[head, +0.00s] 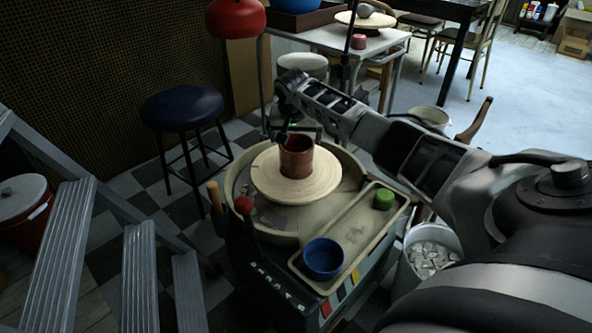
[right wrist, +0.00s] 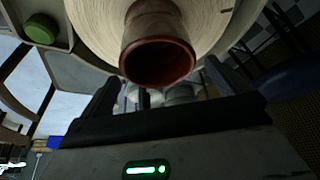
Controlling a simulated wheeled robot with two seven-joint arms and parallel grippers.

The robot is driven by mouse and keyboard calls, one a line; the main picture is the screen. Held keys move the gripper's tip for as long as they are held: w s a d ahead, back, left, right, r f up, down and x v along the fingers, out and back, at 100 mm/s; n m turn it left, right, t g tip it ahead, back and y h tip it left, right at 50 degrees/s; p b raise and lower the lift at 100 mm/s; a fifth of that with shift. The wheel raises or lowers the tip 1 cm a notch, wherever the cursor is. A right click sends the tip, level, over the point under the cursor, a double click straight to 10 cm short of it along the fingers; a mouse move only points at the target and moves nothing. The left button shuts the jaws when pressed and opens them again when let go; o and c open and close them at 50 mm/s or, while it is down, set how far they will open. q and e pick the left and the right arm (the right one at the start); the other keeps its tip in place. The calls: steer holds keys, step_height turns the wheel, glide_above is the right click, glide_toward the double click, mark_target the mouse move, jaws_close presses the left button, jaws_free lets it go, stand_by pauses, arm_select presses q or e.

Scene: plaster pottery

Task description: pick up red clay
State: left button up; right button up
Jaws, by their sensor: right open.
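A red-brown clay cylinder (head: 297,158), open at the top, stands upright on the round pale wheel disc (head: 265,182). In the right wrist view the clay (right wrist: 158,50) shows its open rim towards the camera. My right gripper (head: 302,132) is just behind the clay's top in the head view. In the right wrist view my right gripper (right wrist: 163,84) has its fingers apart, with the clay's rim ahead between them. It looks empty; whether a finger touches the clay I cannot tell. My left gripper is not in view.
A tray (head: 370,240) beside the wheel holds a blue bowl (head: 323,258) and a green lump (head: 384,199). Tool handles (head: 243,204) stand at the wheel's front left. A blue stool (head: 182,107), a ladder (head: 65,250) and a white table (head: 335,40) surround it.

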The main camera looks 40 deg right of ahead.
mark_target(296, 148)
steer(key=b+x, duration=0.1)
steer(key=x, duration=0.2)
steer(key=b+x, duration=0.2)
steer(key=x, duration=0.1)
steer(key=shift+s+a+f, duration=0.1)
steer(key=shift+s, duration=0.1)
steer(key=shift+f, duration=0.15)
steer(key=shift+w, duration=0.1)
steer(key=c, duration=1.5)
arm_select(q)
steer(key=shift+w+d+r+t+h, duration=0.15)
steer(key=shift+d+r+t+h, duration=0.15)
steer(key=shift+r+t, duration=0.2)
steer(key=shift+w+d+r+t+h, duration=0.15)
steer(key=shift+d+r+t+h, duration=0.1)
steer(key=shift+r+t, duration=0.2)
arm_select(e)
steer(key=c, duration=0.3)
